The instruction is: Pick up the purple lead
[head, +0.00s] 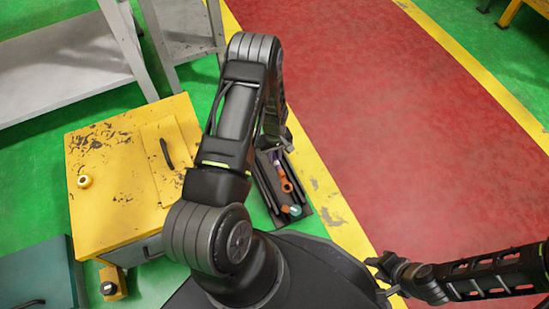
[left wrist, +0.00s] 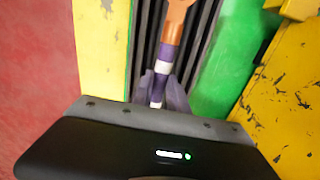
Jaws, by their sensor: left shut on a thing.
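The purple lead (left wrist: 163,68) has white bands and lies lengthwise below an orange piece (left wrist: 175,25) in the left wrist view. In the head view its purple part (head: 275,158) shows beside my left arm, above the orange piece (head: 286,182). My left gripper (left wrist: 160,92) is shut on the purple lead, with its grey fingers on either side of it. In the head view my left gripper is mostly hidden by its own arm. My right gripper (head: 377,277) is at the lower right, empty and with its fingers apart, far from the lead.
A dark ribbed tray (head: 266,190) lies under the lead and also holds a teal-tipped piece (head: 295,210). A worn yellow cabinet (head: 105,215) stands left of my left arm. Grey tables (head: 65,65) stand at the back left. The red floor (head: 400,120) is clear.

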